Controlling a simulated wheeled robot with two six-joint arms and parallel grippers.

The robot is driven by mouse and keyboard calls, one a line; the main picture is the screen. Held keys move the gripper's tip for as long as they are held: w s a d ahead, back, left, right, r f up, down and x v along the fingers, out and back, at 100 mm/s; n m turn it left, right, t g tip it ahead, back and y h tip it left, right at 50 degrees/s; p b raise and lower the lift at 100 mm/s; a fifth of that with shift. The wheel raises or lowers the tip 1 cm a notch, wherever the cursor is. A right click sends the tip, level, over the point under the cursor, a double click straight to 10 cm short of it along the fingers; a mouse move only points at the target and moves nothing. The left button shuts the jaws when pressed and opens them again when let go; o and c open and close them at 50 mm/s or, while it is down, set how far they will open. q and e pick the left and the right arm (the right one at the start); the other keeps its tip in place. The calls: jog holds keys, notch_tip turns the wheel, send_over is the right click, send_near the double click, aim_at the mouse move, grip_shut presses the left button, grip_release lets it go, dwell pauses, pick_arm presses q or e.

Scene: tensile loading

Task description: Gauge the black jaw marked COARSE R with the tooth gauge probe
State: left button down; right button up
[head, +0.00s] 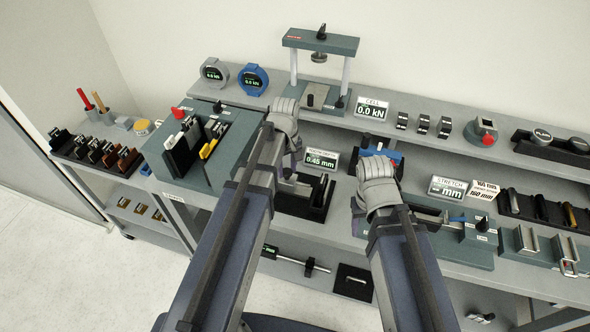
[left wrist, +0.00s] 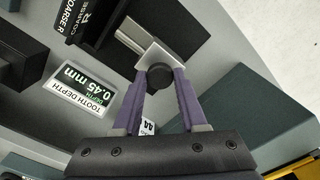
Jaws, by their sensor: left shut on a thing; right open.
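The black jaw marked COARSE R (left wrist: 90,18) lies at the top left of the left wrist view, its lettering turned. My left gripper (left wrist: 160,76) is shut on the round black grip of the tooth gauge probe (left wrist: 153,52). The probe's pale metal body is beyond the fingertips, beside the jaw; I cannot tell whether they touch. The tooth depth display (left wrist: 80,85) reads 0.45 mm and also shows in the head view (head: 321,159). In the head view my left arm hides the held probe. My right gripper (head: 379,180) is open over the bench, its fingertips mostly hidden.
A dark tray (head: 318,203) is right of my left arm. A grey-green rack (head: 235,150) with jaws stands to the left. A blue item (head: 385,153) is just behind my right gripper. A small press (head: 320,42) stands at the back; a stretch fixture (head: 455,243) is to the right.

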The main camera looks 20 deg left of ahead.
pick_arm(q)
jog(key=shift+a, duration=0.6)
jog(key=shift+c, duration=2.3)
grip_release()
notch_tip(320, 180, up, 8)
jog(key=p, duration=0.8)
jog(key=shift+f, duration=0.1)
